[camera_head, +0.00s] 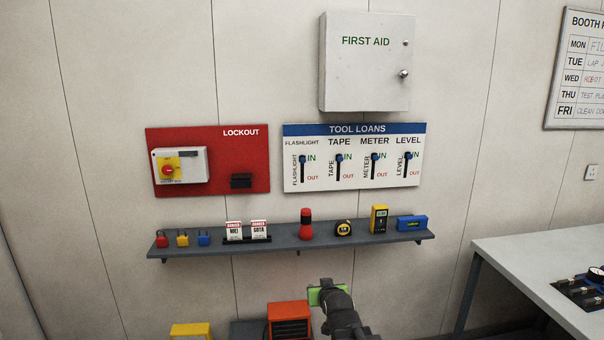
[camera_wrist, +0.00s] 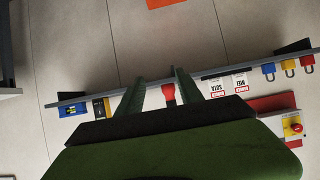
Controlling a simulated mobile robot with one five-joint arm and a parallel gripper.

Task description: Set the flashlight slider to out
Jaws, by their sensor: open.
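The tool loans board (camera_head: 354,183) hangs on the wall in the head view. Its flashlight slider (camera_head: 302,159) is the leftmost of the row, with its blue knob at the top by the green IN label; the red OUT label is below. A red and black flashlight (camera_head: 306,224) stands upright on the shelf below the board, and also shows in the wrist view (camera_wrist: 169,93). My gripper (camera_head: 322,292) is low in front of the shelf, apart from the board. In the wrist view its two green fingers (camera_wrist: 160,84) are spread and empty. The board is not visible there.
The grey shelf (camera_head: 270,243) juts out below the board, holding padlocks, danger tags, a tape measure, a yellow meter (camera_head: 379,218) and a blue level (camera_head: 412,223). The red lockout board (camera_head: 225,177) is left. The first aid cabinet (camera_head: 366,63) hangs above. A bench (camera_head: 530,262) stands right.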

